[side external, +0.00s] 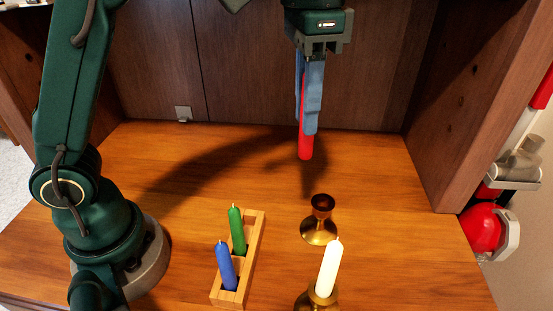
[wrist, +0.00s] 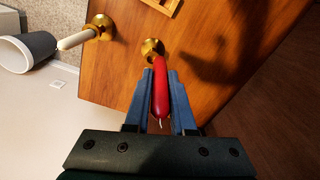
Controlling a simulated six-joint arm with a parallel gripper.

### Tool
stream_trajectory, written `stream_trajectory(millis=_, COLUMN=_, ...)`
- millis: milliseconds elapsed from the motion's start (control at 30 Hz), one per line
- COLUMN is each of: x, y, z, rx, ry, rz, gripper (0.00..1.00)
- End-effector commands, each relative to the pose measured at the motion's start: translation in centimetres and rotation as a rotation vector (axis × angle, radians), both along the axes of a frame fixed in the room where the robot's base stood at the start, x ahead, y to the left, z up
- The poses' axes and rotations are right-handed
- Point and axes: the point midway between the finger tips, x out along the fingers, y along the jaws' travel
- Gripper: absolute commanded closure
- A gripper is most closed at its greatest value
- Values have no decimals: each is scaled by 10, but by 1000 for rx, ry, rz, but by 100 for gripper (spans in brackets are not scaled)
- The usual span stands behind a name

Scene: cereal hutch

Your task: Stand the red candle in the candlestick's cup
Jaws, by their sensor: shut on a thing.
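My gripper (side external: 311,110) is shut on the red candle (side external: 305,146) and points down. The candle hangs upright between the blue fingers, its lower end below the fingertips. An empty brass candlestick (side external: 319,233) stands on the wooden surface below the candle, with a gap between them. In the wrist view my gripper (wrist: 161,85) holds the red candle (wrist: 159,92), its wick end towards the camera. The candle's far end appears close to the brass candlestick (wrist: 152,46) there, partly covering it.
A second brass candlestick (side external: 318,299) holds a white candle (side external: 328,268) in front. A wooden rack (side external: 252,246) holds a blue candle (side external: 226,268) and a green candle (side external: 237,232). Hutch walls (side external: 480,100) enclose the back and right. Bare wood (side external: 180,170) lies behind the rack.

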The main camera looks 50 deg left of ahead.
Motion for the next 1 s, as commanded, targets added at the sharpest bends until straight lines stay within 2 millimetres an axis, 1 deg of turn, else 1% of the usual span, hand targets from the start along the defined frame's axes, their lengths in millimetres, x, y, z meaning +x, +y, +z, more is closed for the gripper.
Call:
stream_trajectory(millis=33, x=6, y=-5, z=-1, rx=0, ry=1, rz=-2, gripper=100)
stream_trajectory(millis=100, x=12, y=-12, z=-3, rx=-3, ry=1, rz=-6, gripper=100)
stream_trajectory(millis=300, x=24, y=-25, z=-13, rx=-3, ry=5, rz=-28, gripper=100)
stream_trajectory(millis=567, x=24, y=-29, z=-28, rx=5, ry=26, rz=-39, gripper=100)
stream_trajectory(millis=1000, x=24, y=-28, z=-72, rx=5, ry=26, rz=-38, gripper=100)
